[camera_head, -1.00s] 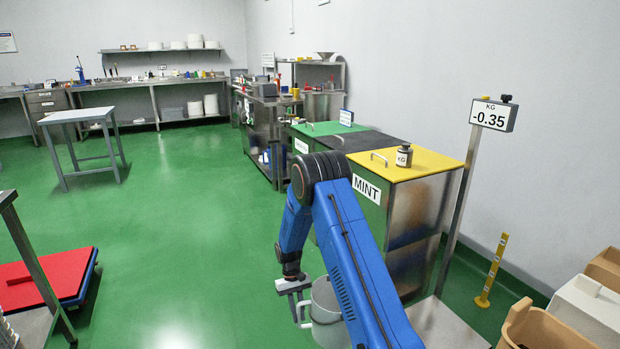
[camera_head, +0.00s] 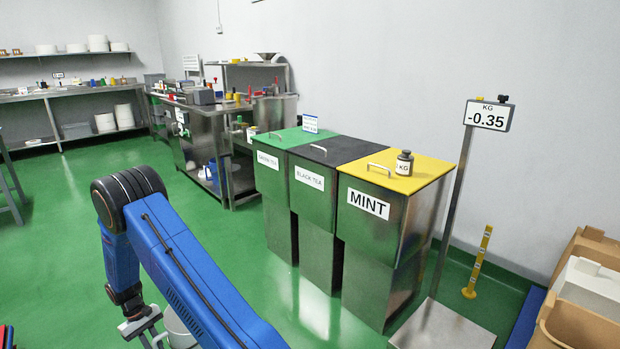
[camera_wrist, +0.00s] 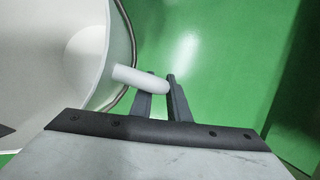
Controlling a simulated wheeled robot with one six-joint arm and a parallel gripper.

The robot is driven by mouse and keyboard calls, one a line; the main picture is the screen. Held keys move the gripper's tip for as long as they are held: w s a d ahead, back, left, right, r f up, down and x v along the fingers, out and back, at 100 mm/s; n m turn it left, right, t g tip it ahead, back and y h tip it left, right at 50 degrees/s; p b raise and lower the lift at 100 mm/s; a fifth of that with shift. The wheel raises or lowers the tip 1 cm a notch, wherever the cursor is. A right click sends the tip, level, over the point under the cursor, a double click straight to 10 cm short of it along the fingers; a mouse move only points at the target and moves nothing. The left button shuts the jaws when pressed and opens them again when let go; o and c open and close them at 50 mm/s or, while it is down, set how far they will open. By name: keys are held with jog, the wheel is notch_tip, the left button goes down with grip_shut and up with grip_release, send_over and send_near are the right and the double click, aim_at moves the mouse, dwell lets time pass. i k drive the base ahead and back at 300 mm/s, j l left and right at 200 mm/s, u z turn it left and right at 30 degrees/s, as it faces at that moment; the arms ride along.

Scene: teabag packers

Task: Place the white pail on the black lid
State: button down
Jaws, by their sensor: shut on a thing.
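The white pail (camera_head: 178,330) hangs low at the bottom edge of the head view, partly hidden by my arm. Its pale wall (camera_wrist: 60,45) and white handle grip (camera_wrist: 138,77) show in the wrist view. My gripper (camera_head: 157,338) is shut on the pail's handle grip; its dark fingers (camera_wrist: 159,88) also show in the wrist view. The black lid (camera_head: 342,150) is on the middle bin, labelled BLACK TEA, to the right of and beyond my gripper. The lid has a metal handle, and its top looks otherwise clear.
The green lid (camera_head: 284,137) is left of the black one. A scale (camera_head: 445,330) with a display post stands farther right. Green floor is open before the bins.

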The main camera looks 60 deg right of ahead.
aim_at(342, 146)
jog(key=i+j+z, duration=0.1)
jog(key=i+z, duration=0.35)
jog(key=i+j+z, duration=0.3)
jog(key=z, duration=0.2)
jog(key=i+j+z, duration=0.45)
